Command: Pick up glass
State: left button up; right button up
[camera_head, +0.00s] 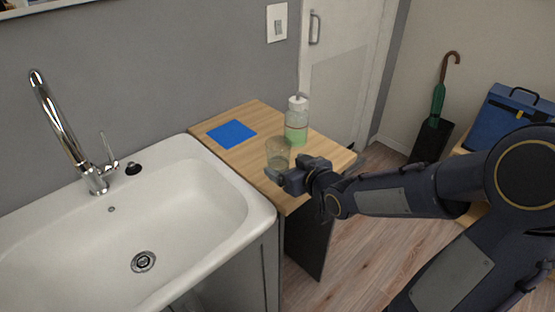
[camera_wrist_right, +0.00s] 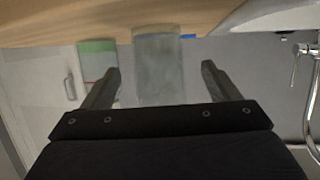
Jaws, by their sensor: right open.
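The clear, greyish glass (camera_head: 278,153) stands upright on the small wooden counter, close to its front edge, in the head view. My right gripper (camera_head: 284,178) comes in from the right, just in front of the glass. In the right wrist view, which is upside down, the glass (camera_wrist_right: 158,62) shows between the two spread fingers of my right gripper (camera_wrist_right: 160,72), with a gap on each side. The gripper is open and empty. Its fingers hide part of the glass's base in the head view. My left gripper is not in view.
A soap bottle with green liquid (camera_head: 297,122) stands right behind the glass; it also shows in the wrist view (camera_wrist_right: 98,60). A blue cloth or pad (camera_head: 231,133) lies on the wooden counter (camera_head: 222,154). A white sink (camera_head: 190,195) with a tall faucet (camera_head: 62,130) adjoins at left.

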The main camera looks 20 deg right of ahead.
aim_at(279, 160)
jog(key=x, duration=0.5)
jog(key=shift+w+d+f, duration=0.1)
jog(key=shift+w+f, duration=0.05)
jog(key=shift+w, duration=0.2)
jog(key=c, duration=1.2)
jog(key=shift+r, duration=1.15)
jog(key=shift+s+a+r+p, duration=0.3)
jog(key=shift+s+r+p, duration=0.6)
jog(key=shift+s+r, duration=1.15)
jog(key=shift+s+a+r+p, duration=0.3)
jog(key=shift+s+r+p, duration=0.55)
jog(key=shift+s+r, duration=1.25)
jog(key=shift+s+a+r+p, duration=0.3)
jog(key=shift+s+r+p, duration=0.75)
jog(key=shift+s, duration=1.75)
jog(key=shift+r, duration=0.15)
